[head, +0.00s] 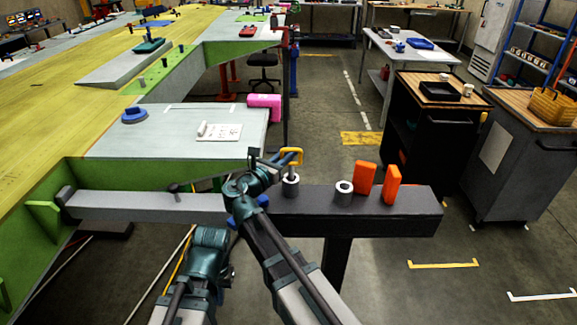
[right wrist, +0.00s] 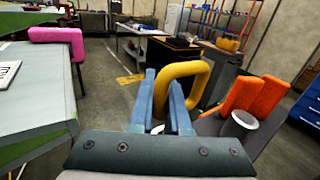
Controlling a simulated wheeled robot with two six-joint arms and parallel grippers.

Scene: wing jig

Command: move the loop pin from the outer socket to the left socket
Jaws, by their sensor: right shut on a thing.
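The yellow loop pin (head: 291,155) is upright at the left socket (head: 290,188), a light ring on the dark beam. A short grey length shows between loop and socket; I cannot tell whether its tip is inside. My right gripper (head: 287,157) is shut on the loop pin, which also shows between its blue fingers in the right wrist view (right wrist: 185,82). The outer socket (head: 344,191) stands to the right, empty of the pin; it also shows in the right wrist view (right wrist: 240,125). My left arm is low in the head view, but its fingers are not clear.
Two orange blocks (head: 363,178) (head: 391,185) stand on the dark beam (head: 420,205) right of the outer socket. A grey-green panel (head: 180,145) with a paper (head: 219,132) lies behind left. Dark carts stand at the right, with clear floor before them.

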